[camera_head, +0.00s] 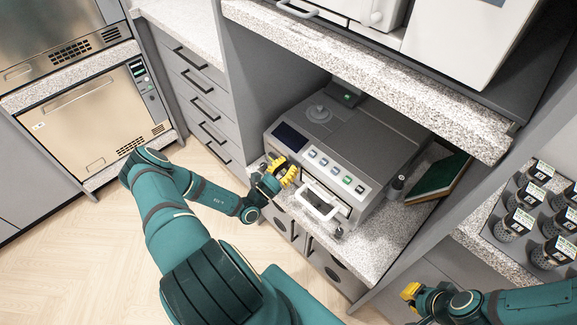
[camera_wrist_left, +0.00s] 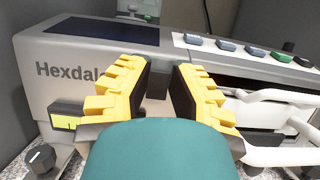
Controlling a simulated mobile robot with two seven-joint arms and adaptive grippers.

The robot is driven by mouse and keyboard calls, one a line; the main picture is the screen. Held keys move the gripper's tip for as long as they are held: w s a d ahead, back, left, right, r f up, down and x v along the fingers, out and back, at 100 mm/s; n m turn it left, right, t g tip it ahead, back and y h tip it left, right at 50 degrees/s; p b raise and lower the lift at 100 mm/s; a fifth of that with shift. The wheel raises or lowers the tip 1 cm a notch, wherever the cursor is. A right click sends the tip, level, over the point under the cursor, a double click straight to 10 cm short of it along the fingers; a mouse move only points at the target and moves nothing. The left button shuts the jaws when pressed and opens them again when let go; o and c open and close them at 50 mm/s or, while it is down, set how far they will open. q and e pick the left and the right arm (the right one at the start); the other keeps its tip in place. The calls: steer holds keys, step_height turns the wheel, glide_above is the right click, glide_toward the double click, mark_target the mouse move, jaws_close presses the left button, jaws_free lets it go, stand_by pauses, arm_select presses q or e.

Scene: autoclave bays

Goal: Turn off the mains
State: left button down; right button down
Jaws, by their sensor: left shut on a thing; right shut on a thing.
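The grey benchtop autoclave (camera_head: 350,145) sits in the bay, with a dark screen (camera_head: 290,137), a row of buttons (camera_head: 335,170) and a white door handle (camera_head: 320,202) on its front. It fills the left wrist view (camera_wrist_left: 75,95), marked "Hexdal...". My left gripper (camera_head: 287,173) is at the left part of its front, below the screen. Its yellow fingers (camera_wrist_left: 163,90) are shut on a small part there, mostly hidden. A dark knob (camera_wrist_left: 40,157) shows at the lower left in the wrist view. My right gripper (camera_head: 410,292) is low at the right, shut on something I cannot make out.
A speckled shelf (camera_head: 370,70) overhangs the autoclave, with white equipment (camera_head: 470,35) above it. A green flat item (camera_head: 440,175) leans at the right of the bay. Several dark-lidded jars (camera_head: 515,222) stand in a rack at far right. Drawers (camera_head: 200,90) are left.

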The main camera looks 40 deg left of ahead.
arm_select(q)
steer(key=c, duration=0.8)
jaws_free()
steer(key=shift+w, duration=0.1)
steer(key=v, duration=1.2)
steer(key=shift+r, duration=0.1)
